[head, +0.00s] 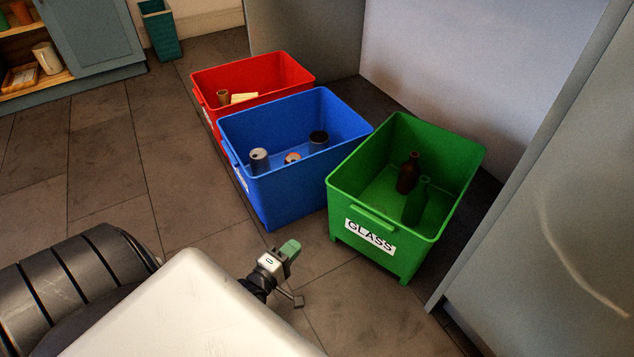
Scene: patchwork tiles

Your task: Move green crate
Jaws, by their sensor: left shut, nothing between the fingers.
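The green crate (350,190) stands on the floor at the right, with a white GLASS label (370,236) and a handle bar on its near side. It holds a brown bottle (408,173) and a dark green bottle (416,203). My left gripper (289,250) is at the lower middle, in front and to the left of the crate and apart from it in the picture. It is shut and empty, with a green tip. My right gripper is not in view.
A blue crate (290,193) with cans stands close to the left of the green one, and a red crate (250,73) is behind it. A grey panel (540,240) borders the right. A teal bin (161,32) and cabinet (95,35) are at the back left. The tiled floor at left is clear.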

